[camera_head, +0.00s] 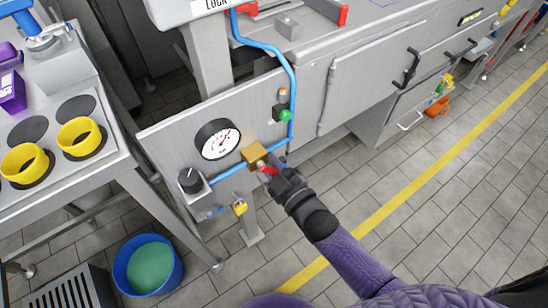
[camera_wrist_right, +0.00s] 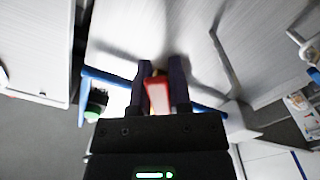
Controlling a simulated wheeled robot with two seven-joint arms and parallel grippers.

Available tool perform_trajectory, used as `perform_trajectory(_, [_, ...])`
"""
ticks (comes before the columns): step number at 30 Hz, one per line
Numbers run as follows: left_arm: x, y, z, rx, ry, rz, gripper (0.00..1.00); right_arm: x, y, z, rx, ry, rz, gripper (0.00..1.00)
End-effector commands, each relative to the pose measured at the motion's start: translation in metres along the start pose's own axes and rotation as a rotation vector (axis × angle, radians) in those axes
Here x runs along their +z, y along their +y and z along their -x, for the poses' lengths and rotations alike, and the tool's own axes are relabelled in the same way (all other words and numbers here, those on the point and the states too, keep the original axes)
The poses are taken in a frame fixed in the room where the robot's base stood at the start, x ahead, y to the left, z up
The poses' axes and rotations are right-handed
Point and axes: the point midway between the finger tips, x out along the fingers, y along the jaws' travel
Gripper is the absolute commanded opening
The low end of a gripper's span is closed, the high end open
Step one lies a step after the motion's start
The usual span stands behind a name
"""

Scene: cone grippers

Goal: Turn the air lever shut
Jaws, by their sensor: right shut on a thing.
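The air lever (camera_head: 267,170) is a small red handle at the brass valve block (camera_head: 255,155) on the blue air pipe, on a grey panel below the machine. My right gripper (camera_head: 274,172) reaches it from the lower right in the head view. In the right wrist view the red lever (camera_wrist_right: 158,95) lies between the two dark fingers of the gripper (camera_wrist_right: 163,85), which are shut on it. The fingers hide part of the lever, and its exact angle is hard to tell. My left gripper is not in view.
The panel also bears a round gauge (camera_head: 218,139), a black knob (camera_head: 191,180), a green button (camera_head: 284,115) and a yellow padlock (camera_head: 240,207). A blue bucket (camera_head: 148,265) stands on the floor. A table with yellow rings (camera_head: 80,136) is at left.

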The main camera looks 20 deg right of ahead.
Motion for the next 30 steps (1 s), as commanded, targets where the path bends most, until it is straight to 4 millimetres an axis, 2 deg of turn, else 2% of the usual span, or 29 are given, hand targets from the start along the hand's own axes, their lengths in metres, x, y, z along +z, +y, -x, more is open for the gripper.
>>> perform_trajectory(15, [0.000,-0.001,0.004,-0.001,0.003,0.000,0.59,-0.004,-0.020,0.000,-0.002,-0.002,-0.445,0.00])
perform_trajectory(30, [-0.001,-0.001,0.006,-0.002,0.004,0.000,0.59,-0.009,-0.028,0.000,-0.001,-0.002,-0.643,0.00])
